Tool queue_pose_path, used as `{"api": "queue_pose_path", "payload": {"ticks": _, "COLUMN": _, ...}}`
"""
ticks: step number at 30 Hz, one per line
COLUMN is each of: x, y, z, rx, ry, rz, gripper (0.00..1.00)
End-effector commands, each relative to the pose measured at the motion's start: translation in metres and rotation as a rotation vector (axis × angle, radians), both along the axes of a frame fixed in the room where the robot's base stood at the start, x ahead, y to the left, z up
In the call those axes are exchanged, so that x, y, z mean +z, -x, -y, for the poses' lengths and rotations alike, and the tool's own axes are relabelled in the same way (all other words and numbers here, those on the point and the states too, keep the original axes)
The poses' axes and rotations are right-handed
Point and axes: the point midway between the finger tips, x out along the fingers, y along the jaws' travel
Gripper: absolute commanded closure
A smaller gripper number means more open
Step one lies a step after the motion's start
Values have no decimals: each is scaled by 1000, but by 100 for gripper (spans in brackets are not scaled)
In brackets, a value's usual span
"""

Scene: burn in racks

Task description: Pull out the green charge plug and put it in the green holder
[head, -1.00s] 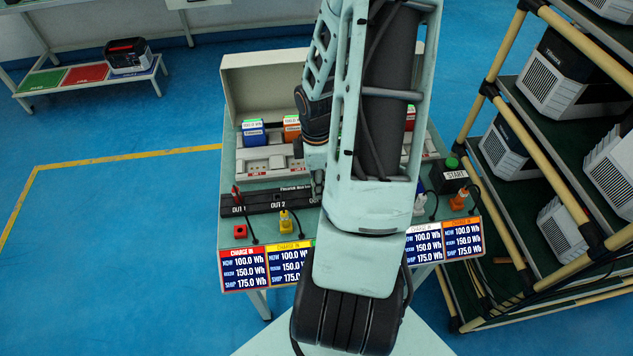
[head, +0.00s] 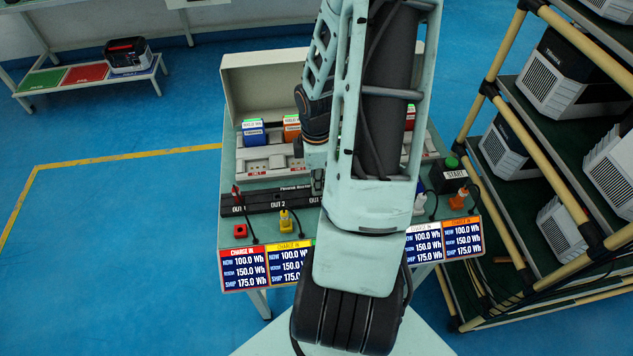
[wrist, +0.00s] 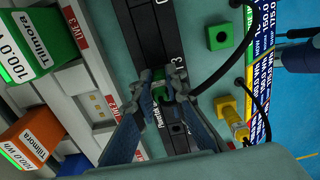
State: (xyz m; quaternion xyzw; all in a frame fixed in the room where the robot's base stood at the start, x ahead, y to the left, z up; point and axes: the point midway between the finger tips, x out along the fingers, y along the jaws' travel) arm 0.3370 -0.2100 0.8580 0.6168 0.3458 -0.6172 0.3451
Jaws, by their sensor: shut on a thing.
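My gripper (wrist: 160,97) is shut on the green charge plug (wrist: 167,91) at the black outlet strip (wrist: 155,35). Only a little of the plug shows between the fingers, and I cannot tell whether it still sits in its outlet. A black cable (wrist: 205,82) runs from it to the right. The green holder (wrist: 220,36), a square block with a dark hole, is empty, above and right of my fingertips in the wrist view. In the head view my arm hides the plug and the green holder.
A yellow plug stands in the yellow holder (head: 286,225), close to my gripper. An empty red holder (head: 240,231) is further left. Charge panels (head: 243,270) line the bench's front edge. Battery bays (head: 258,155) lie behind the strip. A loaded rack (head: 520,140) stands at right.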

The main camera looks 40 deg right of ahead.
Motion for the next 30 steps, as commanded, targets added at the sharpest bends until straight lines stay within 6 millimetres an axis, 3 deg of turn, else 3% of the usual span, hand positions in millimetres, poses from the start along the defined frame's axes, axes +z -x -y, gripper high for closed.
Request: {"api": "queue_pose_path", "payload": {"ticks": 30, "x": 12, "y": 0, "z": 0, "rx": 0, "ry": 1, "rz": 1, "gripper": 100}}
